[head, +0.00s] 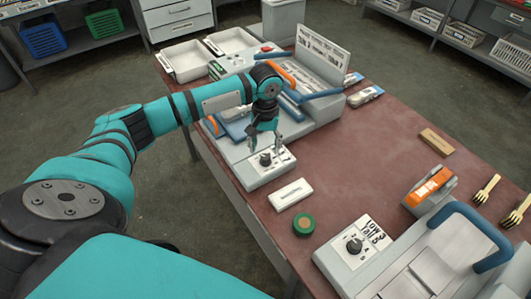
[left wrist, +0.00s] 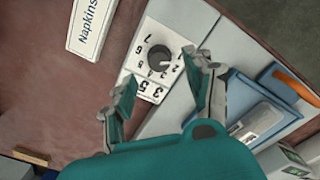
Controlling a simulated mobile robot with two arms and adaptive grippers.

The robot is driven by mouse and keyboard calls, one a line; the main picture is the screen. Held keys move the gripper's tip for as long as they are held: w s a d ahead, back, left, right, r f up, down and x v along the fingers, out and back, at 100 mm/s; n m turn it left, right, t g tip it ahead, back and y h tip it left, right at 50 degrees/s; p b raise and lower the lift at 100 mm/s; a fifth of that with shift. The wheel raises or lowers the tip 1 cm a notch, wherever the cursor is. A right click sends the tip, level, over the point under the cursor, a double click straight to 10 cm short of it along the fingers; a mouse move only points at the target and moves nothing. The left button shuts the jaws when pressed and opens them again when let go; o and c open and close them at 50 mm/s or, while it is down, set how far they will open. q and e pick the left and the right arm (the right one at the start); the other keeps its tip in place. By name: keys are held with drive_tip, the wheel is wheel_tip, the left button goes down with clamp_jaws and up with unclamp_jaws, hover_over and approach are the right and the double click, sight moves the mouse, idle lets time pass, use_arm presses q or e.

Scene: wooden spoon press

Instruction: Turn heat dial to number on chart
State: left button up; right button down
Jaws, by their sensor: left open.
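A black round heat dial (head: 265,158) sits on a white number plate at the near end of the far press (head: 250,170). In the left wrist view the dial (left wrist: 160,58) is ringed by numbers, and its exact setting is hard to read. A small white chart card (left wrist: 150,90) beside it shows large digits, partly covered by a finger; its other text is hidden. My left gripper (head: 264,142) points down just above the dial. In the wrist view its open fingers (left wrist: 159,68) lie either side of the knob's near side, with no clear contact. My right gripper is out of view.
A white Napkins box (head: 290,194) and a green-rimmed round item (head: 304,224) lie on the red-brown table (head: 390,125). A second press (head: 430,265) with a dial (head: 354,245) and a "Low 3, Tall 5" chart (head: 374,229) stands at front right. Mid-table is mostly clear.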

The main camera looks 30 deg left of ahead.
sight(265, 156)
use_arm(q)
drive_tip(key=shift+f, duration=2.5)
clamp_jaws()
